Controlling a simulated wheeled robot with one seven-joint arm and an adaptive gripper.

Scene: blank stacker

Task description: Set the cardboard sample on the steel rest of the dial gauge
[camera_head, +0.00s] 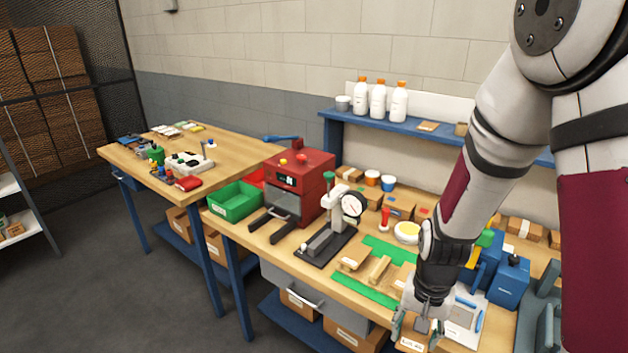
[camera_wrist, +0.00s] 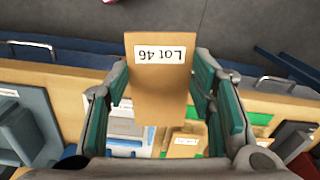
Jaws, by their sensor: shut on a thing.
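The cardboard sample (camera_wrist: 160,96) is a brown flat piece with a white label reading "Lot 46", upside down in the wrist view. My gripper (camera_wrist: 160,82) is shut on it, with a green-padded finger at each side. In the head view my gripper (camera_head: 424,310) points down at the bench's front right, and the labelled sample (camera_head: 412,343) shows below it at the bottom edge. The dial gauge (camera_head: 353,206) stands left of my gripper on a black base, with a white round dial. Its steel rest (camera_head: 322,240) lies low on the base and looks empty.
Wooden blocks on green strips (camera_head: 364,290) lie between the gauge and my gripper. A red press (camera_head: 300,180) and a green bin (camera_head: 234,200) stand left of the gauge. A yellow-topped tub (camera_head: 407,232) and a red stamp stand right of it. Blue boxes (camera_head: 508,283) are at the right.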

